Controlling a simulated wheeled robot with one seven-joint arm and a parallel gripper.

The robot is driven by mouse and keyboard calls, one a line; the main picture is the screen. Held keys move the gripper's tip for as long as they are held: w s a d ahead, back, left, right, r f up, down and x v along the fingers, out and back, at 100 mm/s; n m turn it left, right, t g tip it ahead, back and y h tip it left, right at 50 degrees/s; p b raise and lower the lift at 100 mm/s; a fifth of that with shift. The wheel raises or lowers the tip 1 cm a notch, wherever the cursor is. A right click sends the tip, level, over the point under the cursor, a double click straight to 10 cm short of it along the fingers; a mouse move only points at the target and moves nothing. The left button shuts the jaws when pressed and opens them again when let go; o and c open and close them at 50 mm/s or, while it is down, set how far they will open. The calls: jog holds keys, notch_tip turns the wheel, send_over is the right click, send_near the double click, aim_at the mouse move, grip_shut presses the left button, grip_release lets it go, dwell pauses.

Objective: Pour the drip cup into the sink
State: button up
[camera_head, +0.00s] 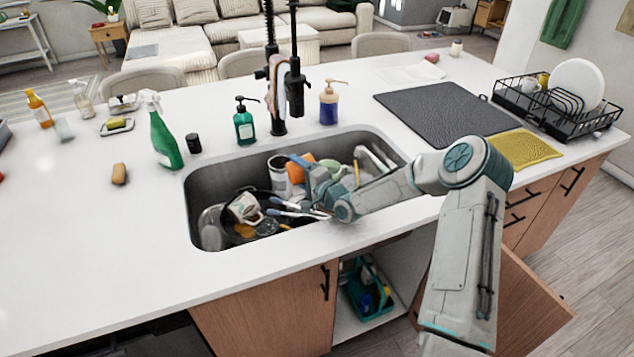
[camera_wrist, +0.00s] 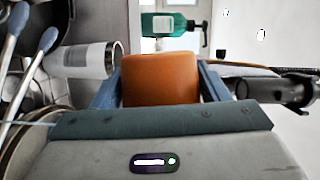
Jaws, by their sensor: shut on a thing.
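An orange cup-like thing (camera_head: 295,173), the likeliest drip cup, is over the sink's middle in the head view. In the wrist view the orange thing (camera_wrist: 161,78) fills the space between the two blue-grey fingers. My gripper (camera_head: 300,166) is shut on it, and my arm reaches in from the right. Its opening and contents do not show. The grey sink (camera_head: 198,187) is a deep basin in the white counter, with several dishes in it. Whether the cup touches these dishes is hard to tell.
A white cylinder (camera_head: 279,176) stands beside the orange thing; a patterned mug (camera_head: 243,208) lies tilted at the left of the basin. A black faucet (camera_head: 277,95) rises behind.

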jog(key=shift+w+d+r+m+t+b, duration=0.1)
jog(key=shift+d+m+t+b, duration=0.25)
jog(key=shift+m, duration=0.25)
jog(key=shift+a+r+p, duration=0.2)
jog(key=shift+a+p, duration=0.05)
jog(key=shift+p, duration=0.2)
jog(key=shift+a+f+n+p, duration=0.1)
jog(key=shift+a+n+p, duration=0.15)
jog(key=shift+n+p, duration=0.4)
jog(key=f+n+b, duration=0.1)
jog(key=a+f+n+g+b, duration=0.1)
jog(key=shift+s+a+b, duration=0.25)
jog(key=shift+s+b, duration=0.05)
jog(key=shift+s, duration=0.1)
jog(key=shift+r+h, duration=0.2)
jog(key=shift+h, duration=0.2)
